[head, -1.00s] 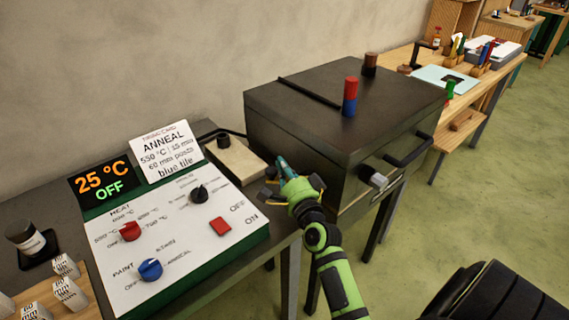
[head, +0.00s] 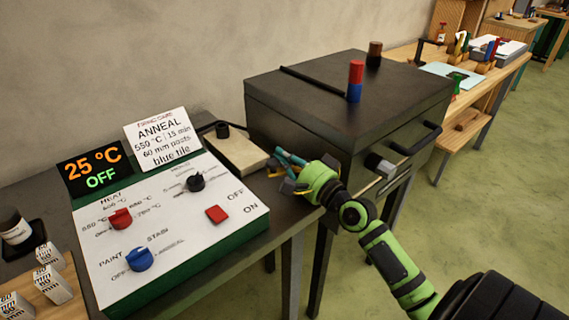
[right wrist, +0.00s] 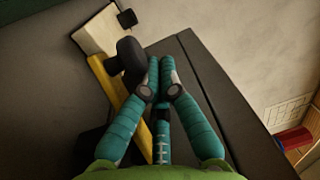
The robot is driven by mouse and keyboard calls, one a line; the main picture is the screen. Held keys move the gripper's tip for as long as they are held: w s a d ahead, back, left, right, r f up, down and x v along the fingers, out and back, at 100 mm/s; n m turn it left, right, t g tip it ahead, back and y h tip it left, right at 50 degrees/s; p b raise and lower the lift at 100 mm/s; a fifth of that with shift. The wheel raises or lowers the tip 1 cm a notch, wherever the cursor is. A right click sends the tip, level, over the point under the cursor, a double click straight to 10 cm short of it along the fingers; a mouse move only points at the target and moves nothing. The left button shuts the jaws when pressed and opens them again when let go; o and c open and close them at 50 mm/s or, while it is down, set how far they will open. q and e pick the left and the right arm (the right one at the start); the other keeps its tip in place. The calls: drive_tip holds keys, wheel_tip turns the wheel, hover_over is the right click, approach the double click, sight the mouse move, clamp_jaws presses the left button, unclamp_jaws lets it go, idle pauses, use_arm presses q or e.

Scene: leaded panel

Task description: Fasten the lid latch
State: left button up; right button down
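The dark box kiln (head: 300,140) stands with its flat lid (head: 350,95) down. Beside its near left corner is a yellow bar (right wrist: 133,100) with a black knob (right wrist: 130,55), possibly the latch lever; my gripper hides most of it in the head view. My right gripper (head: 279,162) is at that corner. In the right wrist view its teal fingertips (right wrist: 160,66) are together, just right of the black knob, with nothing visible between them. I cannot tell whether they touch the knob. My left gripper is out of view.
A dark bar handle (head: 416,139) and a grey knob (head: 379,164) project from the kiln front. A red-and-blue cylinder (head: 355,82) stands on the lid. Left are a control panel (head: 160,245), showing 25 °C OFF, and a pale block (head: 237,153).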

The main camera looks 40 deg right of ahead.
drive_tip(key=shift+s+a+y+b, duration=0.15)
drive_tip(key=shift+s+y+b, duration=0.05)
drive_tip(key=shift+y+b, duration=0.15)
drive_tip(key=shift+s+a+p, duration=0.15)
drive_tip(key=shift+s+p, duration=0.15)
drive_tip(key=shift+s, duration=0.2)
idle(0.6)
drive_tip(key=s, duration=0.2)
drive_tip(key=s+d, duration=0.1)
drive_tip(key=s, duration=0.2)
drive_tip(key=s+f, duration=0.1)
drive_tip(key=s, duration=0.2)
drive_tip(key=shift+s+d+f, duration=0.1)
drive_tip(key=shift+s+d, duration=0.05)
drive_tip(key=shift+d, duration=0.1)
drive_tip(key=shift+s+d, duration=0.15)
drive_tip(key=shift+s, duration=0.75)
drive_tip(key=shift+s+d, duration=0.1)
drive_tip(key=shift+s, duration=0.75)
